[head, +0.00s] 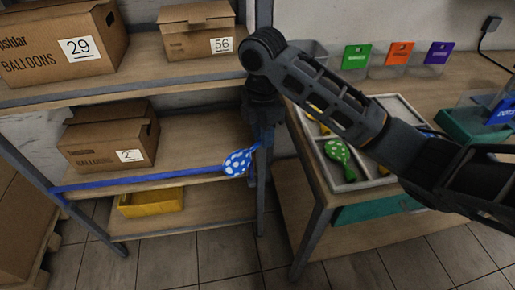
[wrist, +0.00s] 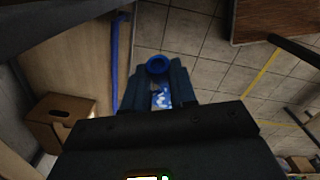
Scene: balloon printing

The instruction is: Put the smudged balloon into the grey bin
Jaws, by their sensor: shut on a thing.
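My gripper (head: 258,143) points down at the end of my arm, just in front of the left shelf. It is shut on a blue balloon with white dots (head: 238,162), which hangs beside the blue-edged shelf board. In the wrist view the balloon's blue neck ring (wrist: 158,65) and dotted body show between the fingers of my gripper (wrist: 160,88). Whether the white marks are print or smudge I cannot tell. I cannot make out a grey bin in either view.
A yellow bin (head: 150,202) stands on the low shelf. Cardboard boxes (head: 108,138) fill the shelves. On the table at right, a divided tray (head: 311,147) holds a green dotted balloon (head: 338,151) and others, partly behind my arm. Tiled floor (head: 230,258) is open in front.

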